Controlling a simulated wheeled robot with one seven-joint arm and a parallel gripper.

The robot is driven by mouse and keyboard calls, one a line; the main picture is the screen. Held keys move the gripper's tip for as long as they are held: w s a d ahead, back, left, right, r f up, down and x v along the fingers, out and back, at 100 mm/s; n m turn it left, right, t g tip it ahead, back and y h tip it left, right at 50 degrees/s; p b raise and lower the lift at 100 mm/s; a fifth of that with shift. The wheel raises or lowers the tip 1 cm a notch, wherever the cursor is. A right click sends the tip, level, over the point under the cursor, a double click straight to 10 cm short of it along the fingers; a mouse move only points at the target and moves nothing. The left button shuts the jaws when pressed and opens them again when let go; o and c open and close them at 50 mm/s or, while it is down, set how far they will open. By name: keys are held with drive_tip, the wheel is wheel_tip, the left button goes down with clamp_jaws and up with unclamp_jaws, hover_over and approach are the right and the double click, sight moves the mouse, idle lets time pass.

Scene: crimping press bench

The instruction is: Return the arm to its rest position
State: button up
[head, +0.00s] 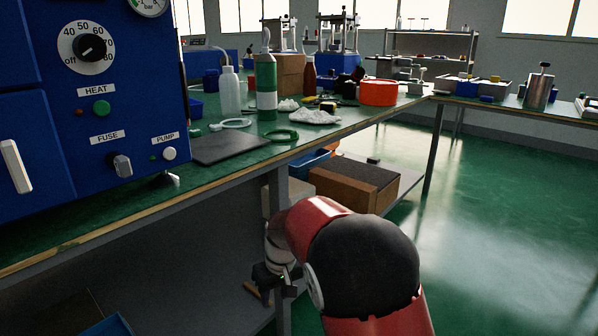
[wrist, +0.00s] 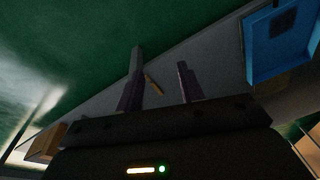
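My arm, with red links and a large dark joint cover, reaches up from the bottom of the head view and bends left. My gripper (head: 272,284) hangs beside the bench's front leg, below the level of the green benchtop (head: 225,180). In the wrist view the two dark fingers of my gripper (wrist: 160,60) stand apart with nothing held between them. A thin brown stick (wrist: 154,84) shows beyond the fingers, apparently lying on the grey surface below.
The blue press panel (head: 90,100) stands on the bench at left. Cardboard boxes (head: 345,188) and a blue bin (head: 308,163) fill the lower shelf nearby. A blue tray (wrist: 262,55) shows in the wrist view. Green floor (head: 500,210) is clear at right.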

drive_tip(key=s+d+r+m+t+p, duration=0.1)
drive_tip(key=s+d+r+m+p, duration=0.1)
drive_tip(key=s+d+r, duration=0.6)
drive_tip(key=s+d+r+m+t+p, duration=0.1)
drive_tip(key=s+d+r, duration=0.4)
drive_tip(key=r, duration=0.4)
drive_tip(key=s+d+r+m+t+h+p, duration=0.1)
drive_tip(key=s+d+r+m+t+p, duration=0.1)
drive_tip(key=s+d, duration=0.6)
drive_tip(key=s+r+m+p, duration=0.1)
drive_tip(key=s+r, duration=0.1)
drive_tip(key=s, duration=0.4)
drive_tip(key=shift+t+h, duration=0.3)
